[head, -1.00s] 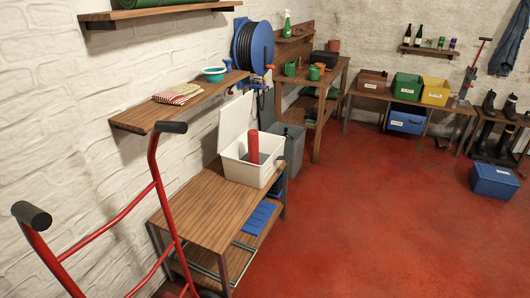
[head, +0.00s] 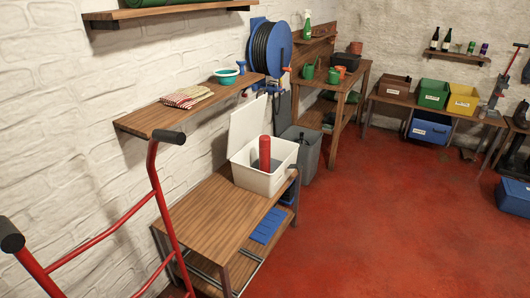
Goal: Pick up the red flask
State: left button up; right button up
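The red flask (head: 265,153) stands upright in an open white box (head: 262,180), its top rising above the rim. The flask's lower part is hidden inside the box. The box's lid is raised at the back. The box sits at the far end of a low wooden bench (head: 205,222) along the left wall. Neither of my grippers shows in the head view.
A red-framed cart handle (head: 162,200) with black grips stands in the near left. A wall shelf (head: 160,118) holds a cloth and a teal bowl (head: 226,76). A grey bin (head: 302,155) stands behind the box. The red floor (head: 390,220) to the right is clear.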

aim_at(264, 154)
jog(key=u, duration=0.3)
jog(key=i+l+u, duration=0.15)
jog(key=u, duration=0.35)
jog(key=l+u, duration=0.45)
jog(key=i+l+u, duration=0.1)
jog(key=l+u, duration=0.15)
jog(key=u, duration=0.25)
